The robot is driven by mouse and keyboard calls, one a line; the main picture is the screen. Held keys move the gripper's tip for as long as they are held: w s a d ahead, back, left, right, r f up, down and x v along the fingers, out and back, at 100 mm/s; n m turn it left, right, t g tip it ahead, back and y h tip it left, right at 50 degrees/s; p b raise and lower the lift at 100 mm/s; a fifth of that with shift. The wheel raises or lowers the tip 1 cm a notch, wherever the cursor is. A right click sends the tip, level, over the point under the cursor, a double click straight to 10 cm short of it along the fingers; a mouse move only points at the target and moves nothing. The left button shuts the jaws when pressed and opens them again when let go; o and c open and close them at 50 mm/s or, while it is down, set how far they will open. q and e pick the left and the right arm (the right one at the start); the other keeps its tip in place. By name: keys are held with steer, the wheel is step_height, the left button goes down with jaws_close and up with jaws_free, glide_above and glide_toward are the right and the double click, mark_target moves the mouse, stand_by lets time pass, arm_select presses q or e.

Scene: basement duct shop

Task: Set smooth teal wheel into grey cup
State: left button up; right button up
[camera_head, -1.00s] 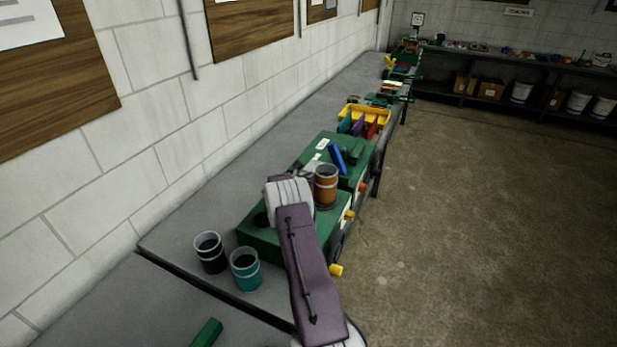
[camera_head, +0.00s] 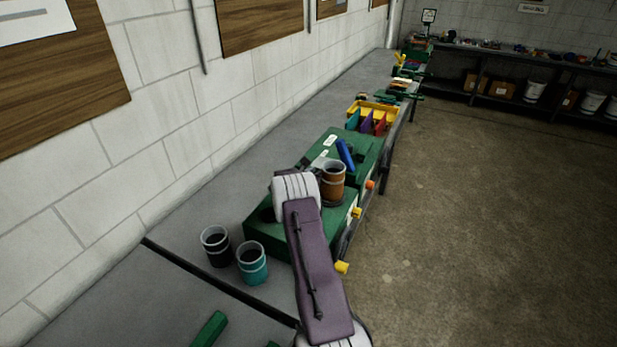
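I cannot make out a teal wheel. A dark cup with pale grey bands (camera_head: 216,247) stands on the bench at lower left; whether it is the grey cup I cannot tell. A teal cup (camera_head: 252,264) with a pale rim stands beside it, to its right. My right arm, purple with a white wrist, reaches up from the bottom over the green box. My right gripper (camera_head: 307,165) is mostly hidden behind the wrist, close to a brown cup (camera_head: 333,181); its fingers cannot be made out. My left gripper is out of view.
Green boxes (camera_head: 262,233) line the bench, with a blue piece (camera_head: 345,154) on the farther one. A yellow bin (camera_head: 386,108) with coloured dividers stands beyond. A green block (camera_head: 209,328) lies at the near edge. The floor on the right is clear.

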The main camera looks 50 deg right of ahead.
steer(key=b+v, duration=0.2)
steer(key=v, duration=0.9)
steer(key=shift+a+b, duration=0.2)
steer(key=shift+b, duration=0.15)
